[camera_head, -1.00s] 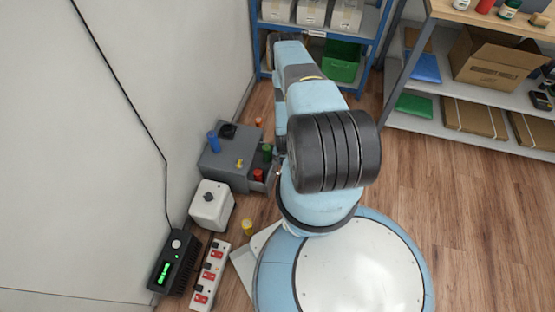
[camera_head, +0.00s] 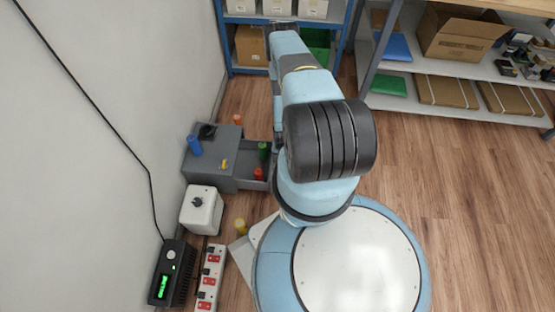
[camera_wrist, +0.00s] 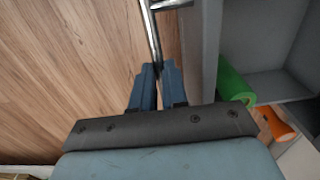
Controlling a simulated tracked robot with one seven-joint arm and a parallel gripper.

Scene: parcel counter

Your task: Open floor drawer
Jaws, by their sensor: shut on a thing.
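The grey floor drawer unit (camera_head: 207,166) stands on the floor by the wall. Its drawer (camera_head: 249,183) is pulled out to the right, with a green cylinder (camera_head: 263,150) and a red cylinder (camera_head: 258,173) inside. In the wrist view the drawer's front panel (camera_wrist: 207,50) runs beside a metal bar handle (camera_wrist: 152,35). My gripper (camera_wrist: 157,70) is shut on the handle, its blue fingers on either side of the bar. In the head view my arm hides the gripper and handle.
A blue cylinder (camera_head: 194,145) and a small yellow piece (camera_head: 224,164) are on the unit's top. A white box (camera_head: 201,210), a power strip (camera_head: 210,277) and a black device (camera_head: 173,272) stand in front. Shelves (camera_head: 450,115) are at the back right. Floor at right is clear.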

